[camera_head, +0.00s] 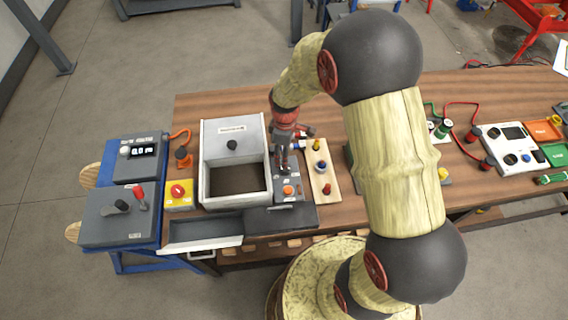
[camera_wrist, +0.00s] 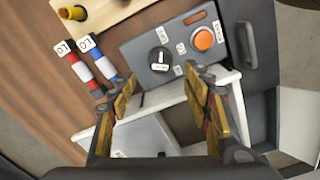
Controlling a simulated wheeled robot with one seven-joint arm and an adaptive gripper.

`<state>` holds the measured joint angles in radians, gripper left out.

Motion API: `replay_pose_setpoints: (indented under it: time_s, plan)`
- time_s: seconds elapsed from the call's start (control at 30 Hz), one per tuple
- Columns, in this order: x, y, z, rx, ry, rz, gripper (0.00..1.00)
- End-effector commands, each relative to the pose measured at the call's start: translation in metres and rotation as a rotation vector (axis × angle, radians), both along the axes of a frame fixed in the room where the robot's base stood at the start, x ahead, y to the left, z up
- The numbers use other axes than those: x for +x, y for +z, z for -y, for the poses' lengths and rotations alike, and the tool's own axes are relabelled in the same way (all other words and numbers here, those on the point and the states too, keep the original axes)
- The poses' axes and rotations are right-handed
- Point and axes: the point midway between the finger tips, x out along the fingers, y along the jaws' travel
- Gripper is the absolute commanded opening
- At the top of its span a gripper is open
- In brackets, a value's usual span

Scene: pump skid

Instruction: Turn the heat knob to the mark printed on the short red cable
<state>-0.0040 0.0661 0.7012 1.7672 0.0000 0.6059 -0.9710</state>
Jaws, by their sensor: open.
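The heat knob is probably the round dark knob (camera_wrist: 160,57) with a pale pointer on the grey control box (camera_wrist: 135,50), in the wrist view. Small white labels surround it, too small to read surely. In the head view my gripper (camera_head: 283,168) hangs over the box (camera_head: 299,188) and hides the knob.
An orange button (camera_wrist: 204,39) sits beside the knob on the box. A short blue cable (camera_wrist: 104,62) with a similar tag lies beside the red one. A white open-fronted bin (camera_head: 204,178) stands left of the box, and a wooden board (camera_head: 322,185) with pegs stands right.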

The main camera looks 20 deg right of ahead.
Motion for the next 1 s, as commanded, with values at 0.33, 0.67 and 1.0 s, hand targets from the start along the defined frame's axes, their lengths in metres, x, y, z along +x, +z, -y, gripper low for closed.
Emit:
replay_pose_setpoints:
  time_s: [0.33, 0.67, 1.0]
  plan:
    - [-0.002, -0.044, 0.000, 0.000, 0.008, -0.005, 0.49]
    - [-0.001, -0.076, 0.000, 0.000, 0.007, -0.002, 0.49]
    - [-0.001, -0.078, 0.000, 0.000, 0.007, -0.001, 0.47]
